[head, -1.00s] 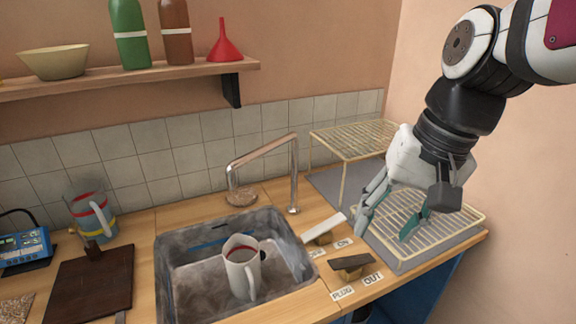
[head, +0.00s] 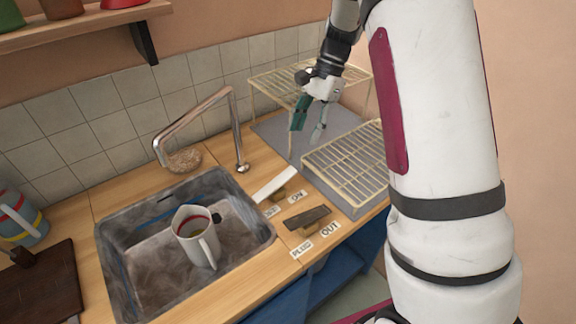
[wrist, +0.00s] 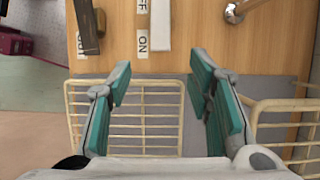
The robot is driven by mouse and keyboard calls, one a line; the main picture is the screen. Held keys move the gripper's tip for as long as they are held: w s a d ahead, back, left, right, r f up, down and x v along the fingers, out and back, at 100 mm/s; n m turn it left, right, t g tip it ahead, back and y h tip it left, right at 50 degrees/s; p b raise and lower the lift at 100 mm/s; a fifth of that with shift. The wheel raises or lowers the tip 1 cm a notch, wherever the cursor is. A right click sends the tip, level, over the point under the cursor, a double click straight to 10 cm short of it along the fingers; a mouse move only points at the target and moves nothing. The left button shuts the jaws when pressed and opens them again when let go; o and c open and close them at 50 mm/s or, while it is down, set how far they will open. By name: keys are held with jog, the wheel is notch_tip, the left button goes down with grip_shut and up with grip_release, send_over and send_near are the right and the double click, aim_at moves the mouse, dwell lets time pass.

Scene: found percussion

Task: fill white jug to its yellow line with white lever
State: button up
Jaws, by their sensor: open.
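The white jug (head: 196,247) stands upright in the grey sink (head: 112,254). A red band shows inside its rim; its yellow line is not clear to me. The white lever (head: 274,184) lies on the counter right of the sink, by OFF and ON labels; it also shows in the wrist view (wrist: 161,22). The metal tap (head: 237,130) stands behind the sink, with no water stream visible. My gripper (head: 306,136) is open and empty, beyond the lever near the wire racks. In the wrist view the lever is ahead of the fingertips (wrist: 160,76), apart from them.
A dark lever (head: 307,217) with PLUG and OUT labels sits in front of the white one. A low wire rack (head: 345,160) and a taller rack (head: 310,76) stand right and behind.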

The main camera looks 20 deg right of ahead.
aim_at(290, 171)
jog(key=p+x, duration=0.1)
jog(key=x, duration=1.2)
jog(key=shift+f+p, duration=0.3)
jog(key=shift+f, duration=0.1)
grip_shut()
